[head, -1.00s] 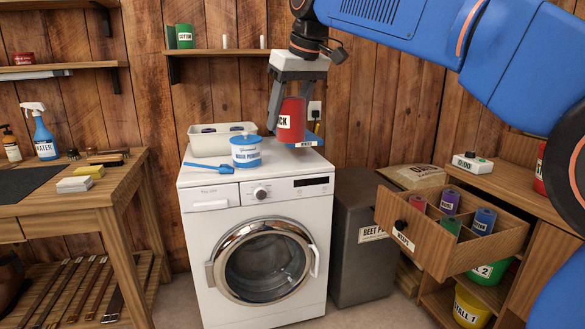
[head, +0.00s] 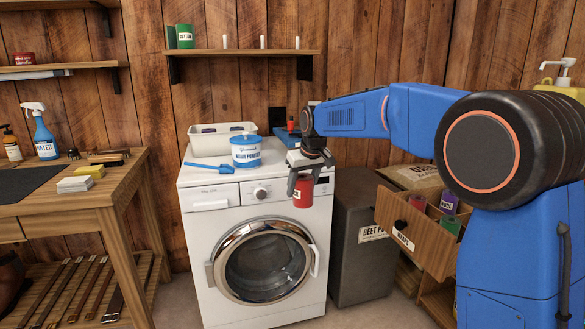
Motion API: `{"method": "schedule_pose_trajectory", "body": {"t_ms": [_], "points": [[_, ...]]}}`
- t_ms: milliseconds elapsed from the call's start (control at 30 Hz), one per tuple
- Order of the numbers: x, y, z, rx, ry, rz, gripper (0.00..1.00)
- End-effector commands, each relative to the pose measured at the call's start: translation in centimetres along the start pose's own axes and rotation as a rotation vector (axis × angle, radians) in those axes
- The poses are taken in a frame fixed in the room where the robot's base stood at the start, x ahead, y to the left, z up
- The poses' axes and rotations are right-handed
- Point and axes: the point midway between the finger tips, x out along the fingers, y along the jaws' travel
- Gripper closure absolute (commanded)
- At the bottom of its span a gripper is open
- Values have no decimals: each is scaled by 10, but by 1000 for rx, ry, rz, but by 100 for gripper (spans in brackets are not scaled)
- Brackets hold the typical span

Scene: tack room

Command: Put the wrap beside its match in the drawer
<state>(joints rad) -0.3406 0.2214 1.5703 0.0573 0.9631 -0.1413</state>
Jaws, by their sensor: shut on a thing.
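A red wrap (head: 303,194) with a white label is in my gripper (head: 302,184) in the head view. My gripper points down and is shut on it, holding it in the air before the upper front of the washing machine. The open drawer (head: 412,240) with a white label is at the right. In it I see another red wrap (head: 418,203), a purple wrap (head: 449,201) and a green wrap (head: 450,225). My arm hides the drawer's right part.
The washing machine (head: 200,222) carries a blue-lidded tub (head: 245,152), a blue scoop (head: 208,167) and a white bin (head: 205,141). A dark feed bin (head: 350,265) stands between machine and drawer. A wooden bench (head: 60,205) is at the left.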

Motion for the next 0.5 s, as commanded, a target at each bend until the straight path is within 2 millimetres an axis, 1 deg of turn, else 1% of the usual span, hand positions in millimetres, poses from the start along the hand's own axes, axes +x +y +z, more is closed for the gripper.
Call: {"method": "schedule_pose_trajectory", "body": {"t_ms": [33, 67, 100, 167, 200, 267, 300, 367, 400, 467, 500], "points": [[28, 13, 7, 20, -7, 8, 78], [42, 20, 10, 30, -7, 12, 78], [61, 29, 15, 45, -8, 19, 78], [89, 42, 24, 67, -9, 28, 78], [108, 51, 31, 81, -8, 35, 78], [135, 65, 42, 102, -9, 44, 78], [152, 74, 50, 116, -8, 50, 78], [179, 87, 65, 137, -9, 60, 78], [196, 96, 75, 151, -9, 66, 78], [220, 109, 92, 173, -9, 76, 78], [237, 116, 104, 186, -10, 82, 78]]}}
